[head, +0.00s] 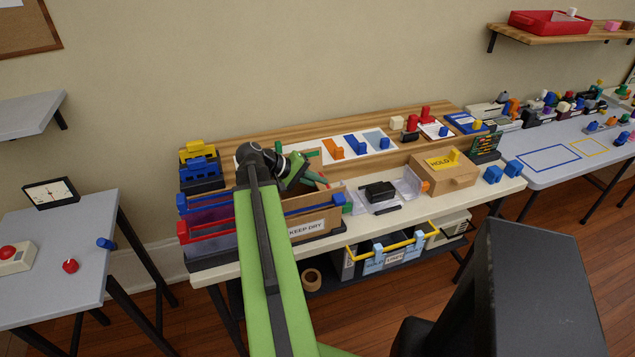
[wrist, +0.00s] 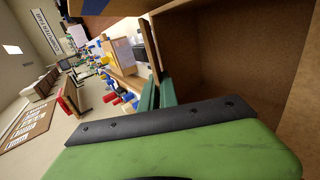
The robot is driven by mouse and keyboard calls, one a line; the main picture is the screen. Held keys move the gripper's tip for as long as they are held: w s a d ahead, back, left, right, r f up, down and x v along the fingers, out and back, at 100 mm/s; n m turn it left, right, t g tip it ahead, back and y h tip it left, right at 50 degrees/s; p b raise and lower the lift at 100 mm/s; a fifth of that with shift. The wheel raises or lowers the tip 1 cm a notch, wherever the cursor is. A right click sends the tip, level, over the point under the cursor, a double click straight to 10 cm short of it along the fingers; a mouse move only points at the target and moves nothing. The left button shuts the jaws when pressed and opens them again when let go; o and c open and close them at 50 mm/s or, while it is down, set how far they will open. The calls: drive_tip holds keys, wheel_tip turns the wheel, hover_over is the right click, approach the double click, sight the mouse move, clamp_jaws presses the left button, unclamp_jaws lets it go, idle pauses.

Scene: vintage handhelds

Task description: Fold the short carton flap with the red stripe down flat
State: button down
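The open brown carton (head: 312,204) with a KEEP DRY label stands on the white-topped bench in the head view. Its brown inside (wrist: 230,50) fills the right of the wrist view. My gripper (head: 318,176) is at the carton's top opening. Its green fingers (wrist: 158,92) are close together in the wrist view. A thin brown panel (wrist: 151,48), seen nearly edge-on, stands up right at the fingertips; I cannot tell if it is between them or just beyond. A small reddish mark shows by the gripper in the head view, but I cannot make out the striped flap clearly.
Blue and red rails (head: 205,229) stand left of the carton. A yellow-rimmed bin (head: 388,254) is below the bench top.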

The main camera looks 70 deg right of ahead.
drive_tip(key=shift+w+f+g+b, duration=0.1)
drive_tip(key=shift+f+g+b, duration=0.35)
drive_tip(key=shift+b, duration=0.7)
drive_tip(key=shift+a+f+h+b, duration=0.1)
drive_tip(key=shift+h+b, duration=0.3)
drive_tip(key=shift+b, duration=0.1)
drive_tip(key=shift+r, duration=0.3)
drive_tip(key=c, duration=1.6)
unclamp_jaws()
drive_tip(key=shift+w, duration=0.1)
